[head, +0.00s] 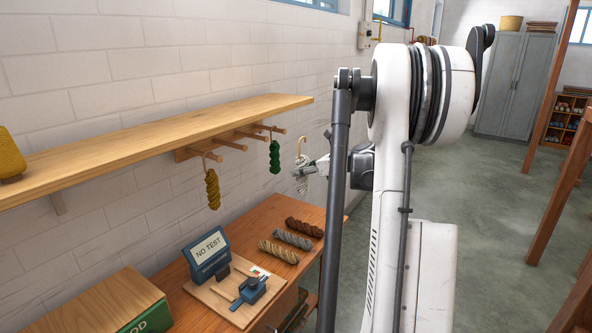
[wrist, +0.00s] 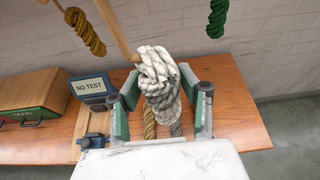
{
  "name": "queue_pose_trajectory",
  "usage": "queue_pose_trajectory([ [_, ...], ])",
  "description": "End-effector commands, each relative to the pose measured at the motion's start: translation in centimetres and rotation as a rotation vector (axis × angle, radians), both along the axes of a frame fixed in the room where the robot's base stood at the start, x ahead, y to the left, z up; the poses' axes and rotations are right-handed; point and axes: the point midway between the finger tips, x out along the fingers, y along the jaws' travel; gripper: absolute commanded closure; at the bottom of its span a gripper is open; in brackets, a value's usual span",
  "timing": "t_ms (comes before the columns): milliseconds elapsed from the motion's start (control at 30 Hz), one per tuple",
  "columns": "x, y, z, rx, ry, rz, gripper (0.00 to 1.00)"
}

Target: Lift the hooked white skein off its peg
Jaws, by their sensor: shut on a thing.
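The white skein (wrist: 160,75) is a thick twisted bundle, upright between the two fingers of my gripper (wrist: 163,108) in the wrist view. My gripper is shut on it. A bare wooden peg (head: 233,146) sits between the yellow and green skeins; the loop shows apart from the peg ends in the head view. In the wrist view a peg (wrist: 117,31) reaches the skein's upper left edge; whether they touch is unclear.
The bench (head: 300,208) below holds several lying skeins, a "NO TEST" sign (head: 207,250) and a green-fronted wooden box (head: 115,305). Open floor lies right.

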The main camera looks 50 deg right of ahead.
Motion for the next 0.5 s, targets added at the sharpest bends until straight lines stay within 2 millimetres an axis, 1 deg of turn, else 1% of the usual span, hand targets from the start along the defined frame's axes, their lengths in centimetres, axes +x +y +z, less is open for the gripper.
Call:
queue_pose_trajectory([
  [100, -1.1, -0.3, 0.0, 0.000, 0.000, -0.002, 0.88],
  [500, -4.4, -0.7, -0.1, -0.001, 0.001, -0.001, 0.88],
])
